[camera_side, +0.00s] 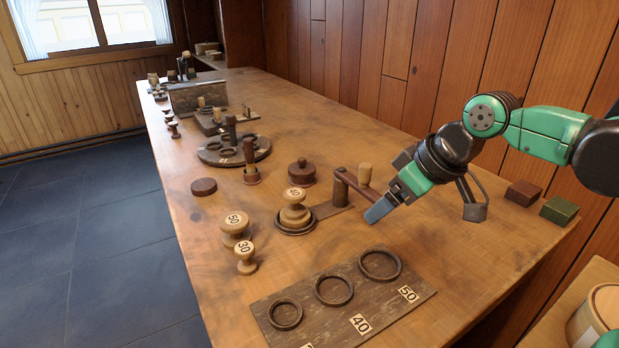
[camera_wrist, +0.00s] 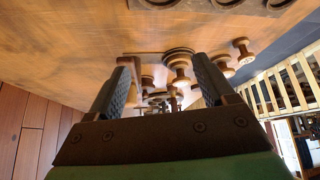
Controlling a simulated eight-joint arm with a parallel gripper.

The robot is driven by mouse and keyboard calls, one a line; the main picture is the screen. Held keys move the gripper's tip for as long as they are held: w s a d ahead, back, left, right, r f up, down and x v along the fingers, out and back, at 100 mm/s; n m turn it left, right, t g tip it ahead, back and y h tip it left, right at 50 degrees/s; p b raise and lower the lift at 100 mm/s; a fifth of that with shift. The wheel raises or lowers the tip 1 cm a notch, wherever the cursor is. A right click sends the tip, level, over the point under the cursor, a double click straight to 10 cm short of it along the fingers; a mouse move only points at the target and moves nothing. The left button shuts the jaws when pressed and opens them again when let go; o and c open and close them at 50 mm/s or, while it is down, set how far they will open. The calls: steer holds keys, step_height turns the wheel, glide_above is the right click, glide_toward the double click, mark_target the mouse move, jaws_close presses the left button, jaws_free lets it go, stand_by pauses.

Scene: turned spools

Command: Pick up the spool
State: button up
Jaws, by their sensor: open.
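A pale wooden spool marked 40 (camera_side: 294,212) stands upright on a dark round seat (camera_side: 297,229) of a small wooden fixture. A larger spool marked 50 (camera_side: 235,229) and a smaller spool marked 30 (camera_side: 246,258) stand on the table to its left. My gripper (camera_side: 376,212) is to the right of the spool marked 40, above the table and apart from it. In the wrist view my gripper (camera_wrist: 166,62) shows two separated dark fingers. The spool marked 40 (camera_wrist: 180,70) shows beyond them, nearer the right finger, with the other two spools farther right.
A board with three rings (camera_side: 343,300) lies at the front. A dark knobbed disc (camera_side: 301,172), a flat disc (camera_side: 204,187) and a round rack (camera_side: 234,150) lie farther back.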

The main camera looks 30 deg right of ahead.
steer(key=w+a+n+g+y, duration=0.2)
steer(key=w+a+n, duration=0.35)
steer(key=a, duration=0.25)
steer(key=n+g, duration=0.2)
steer(key=n, duration=0.2)
glide_above(244, 247)
steer(key=s+d, duration=0.1)
steer(key=d, duration=0.1)
steer(key=f, duration=0.2)
steer(key=shift+s+d+f+m+y, duration=0.1)
steer(key=shift+d+f+m+y, duration=0.15)
steer(key=shift+f+y, duration=0.15)
steer(key=shift+a+f, duration=0.15)
steer(key=shift+a, duration=0.2)
steer(key=shift+x, duration=2.8)
jaws_close()
